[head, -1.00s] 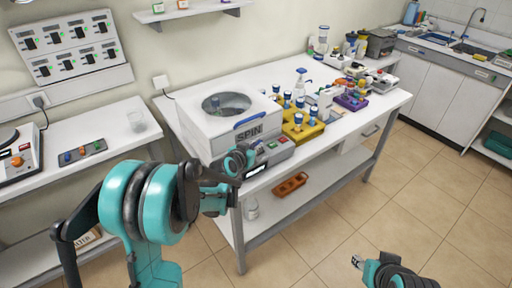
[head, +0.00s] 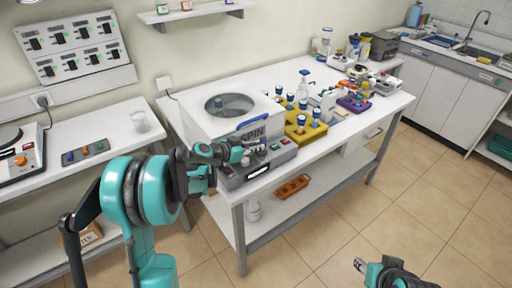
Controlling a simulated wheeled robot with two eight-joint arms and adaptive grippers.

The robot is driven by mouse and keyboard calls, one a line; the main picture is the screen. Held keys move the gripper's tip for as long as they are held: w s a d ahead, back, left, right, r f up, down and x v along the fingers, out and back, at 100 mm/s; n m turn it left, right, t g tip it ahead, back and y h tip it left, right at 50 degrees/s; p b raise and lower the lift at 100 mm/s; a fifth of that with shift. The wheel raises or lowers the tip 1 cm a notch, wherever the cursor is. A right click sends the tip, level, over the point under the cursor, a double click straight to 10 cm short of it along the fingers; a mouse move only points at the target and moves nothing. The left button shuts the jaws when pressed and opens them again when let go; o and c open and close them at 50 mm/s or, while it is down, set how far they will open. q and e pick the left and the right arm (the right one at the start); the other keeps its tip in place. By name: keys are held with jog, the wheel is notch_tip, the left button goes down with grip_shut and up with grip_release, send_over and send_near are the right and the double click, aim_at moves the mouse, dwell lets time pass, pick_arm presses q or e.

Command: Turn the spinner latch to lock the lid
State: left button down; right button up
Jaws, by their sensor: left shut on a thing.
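The white spinner (head: 200,124), marked SPIN, stands at the left end of the middle table. Its lid has a round window and a blue handle (head: 252,120), and looks down flat. My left gripper (head: 243,154) is at the spinner's front, just above the control panel (head: 258,170). It is shut on a small part there, which looks like the spinner latch. The fingers mostly hide that part, so its turn angle cannot be told. My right gripper (head: 359,265) is low at the bottom right, over the floor and away from the tables. Its jaws are too small to read.
A yellow rack (head: 305,134) with several blue-capped tubes stands just right of the spinner. The floor in front is clear.

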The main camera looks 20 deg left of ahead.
pick_arm(q)
jog(key=c, duration=1.5)
grip_release()
jog(key=shift+c, duration=0.2)
jog(key=v, duration=1.2)
